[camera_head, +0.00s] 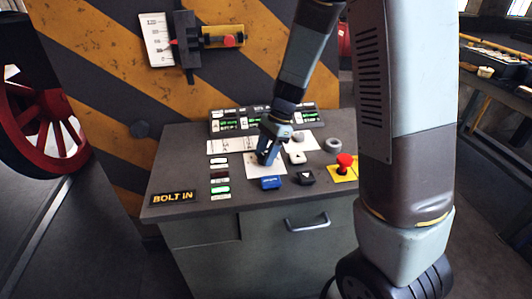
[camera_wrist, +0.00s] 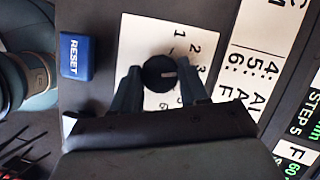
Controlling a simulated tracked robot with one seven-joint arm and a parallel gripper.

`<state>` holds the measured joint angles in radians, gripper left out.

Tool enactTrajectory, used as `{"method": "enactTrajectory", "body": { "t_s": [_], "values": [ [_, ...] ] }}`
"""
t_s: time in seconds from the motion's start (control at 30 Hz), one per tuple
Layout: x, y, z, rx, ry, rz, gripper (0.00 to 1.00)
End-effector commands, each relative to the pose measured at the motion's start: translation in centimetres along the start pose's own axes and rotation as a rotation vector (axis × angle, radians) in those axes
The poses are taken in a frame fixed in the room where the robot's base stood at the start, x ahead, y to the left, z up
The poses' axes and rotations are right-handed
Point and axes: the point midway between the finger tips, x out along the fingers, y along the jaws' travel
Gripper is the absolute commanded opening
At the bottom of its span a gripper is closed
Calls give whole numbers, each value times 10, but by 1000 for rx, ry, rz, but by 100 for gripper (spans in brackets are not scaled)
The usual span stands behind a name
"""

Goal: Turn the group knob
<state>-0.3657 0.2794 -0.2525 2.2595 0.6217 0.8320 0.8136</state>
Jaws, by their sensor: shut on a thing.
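The group knob (camera_wrist: 160,74) is a round black knob with a pale pointer mark, on a white plate (camera_wrist: 136,52) numbered 1, 2, 3 around it. In the wrist view the pointer lies toward the right, near the 3. My gripper (camera_wrist: 162,84) has one finger on each side of the knob and is shut on it. In the head view my gripper (camera_head: 268,152) reaches down onto the white plate on the console, and the knob is hidden by the fingers.
A blue RESET button (camera_wrist: 76,57) sits beside the plate. On the grey console (camera_head: 180,150) are a black button (camera_head: 305,178), a white button (camera_head: 297,158), a grey knob (camera_head: 333,145) and a red mushroom button (camera_head: 344,163). A BOLT IN label (camera_head: 173,198) lies at the left.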

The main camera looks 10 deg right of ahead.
Motion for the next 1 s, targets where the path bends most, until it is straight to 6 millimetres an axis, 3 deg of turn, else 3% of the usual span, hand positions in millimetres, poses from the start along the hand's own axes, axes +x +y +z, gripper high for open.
{"method": "enactTrajectory", "body": {
  "t_s": [1.0],
  "values": [
    [0,-6,2,-763,1,313,13]
  ]
}}
